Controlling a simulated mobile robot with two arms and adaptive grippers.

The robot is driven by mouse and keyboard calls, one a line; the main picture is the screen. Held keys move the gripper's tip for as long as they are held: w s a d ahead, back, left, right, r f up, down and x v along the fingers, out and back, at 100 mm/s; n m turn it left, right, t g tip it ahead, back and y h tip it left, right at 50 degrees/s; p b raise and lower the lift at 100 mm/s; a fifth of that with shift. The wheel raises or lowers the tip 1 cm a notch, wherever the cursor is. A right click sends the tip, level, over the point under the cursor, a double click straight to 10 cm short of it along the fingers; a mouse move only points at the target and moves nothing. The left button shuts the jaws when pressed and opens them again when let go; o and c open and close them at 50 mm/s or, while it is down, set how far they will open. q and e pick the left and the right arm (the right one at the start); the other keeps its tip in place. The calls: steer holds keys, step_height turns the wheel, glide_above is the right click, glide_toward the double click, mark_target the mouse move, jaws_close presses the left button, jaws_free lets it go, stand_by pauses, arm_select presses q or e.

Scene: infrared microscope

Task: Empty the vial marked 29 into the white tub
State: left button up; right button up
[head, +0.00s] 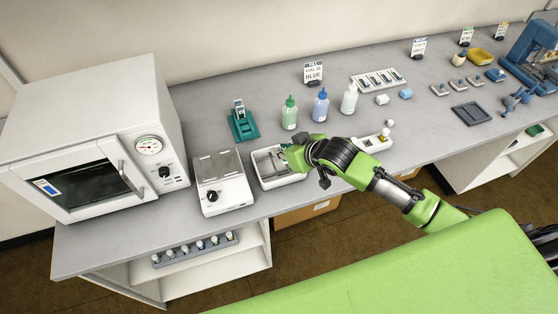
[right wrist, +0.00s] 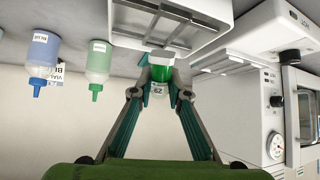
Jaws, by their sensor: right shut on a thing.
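The white tub (head: 272,183) stands near the front edge of the bench, and its pale wall (right wrist: 185,42) fills the top middle of the right wrist view. My right gripper (head: 286,157) is over the tub's right side in the head view. In the right wrist view the gripper (right wrist: 160,90) is shut on a small vial (right wrist: 161,73) with green contents and a white label, which reads 29 upside down. The vial is close to the tub; whether it is tilted is hard to tell. My left gripper is not in view.
A white balance-like device (head: 222,185) stands left of the tub, beside a large oven (head: 95,130). Green (head: 289,115), blue (head: 320,106) and white (head: 349,100) bottles stand behind. A teal stand (head: 243,125) is at the back. A vial rack (head: 195,248) sits on the lower shelf.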

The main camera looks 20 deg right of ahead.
steer(key=shift+f, duration=0.1)
stand_by(0.3)
steer(key=shift+g, duration=0.6)
steer(key=shift+f+g+h, duration=0.1)
steer(key=shift+g+h, duration=0.2)
steer(key=shift+g, duration=0.3)
steer(key=shift+f+g, duration=0.15)
steer(key=shift+g, duration=0.25)
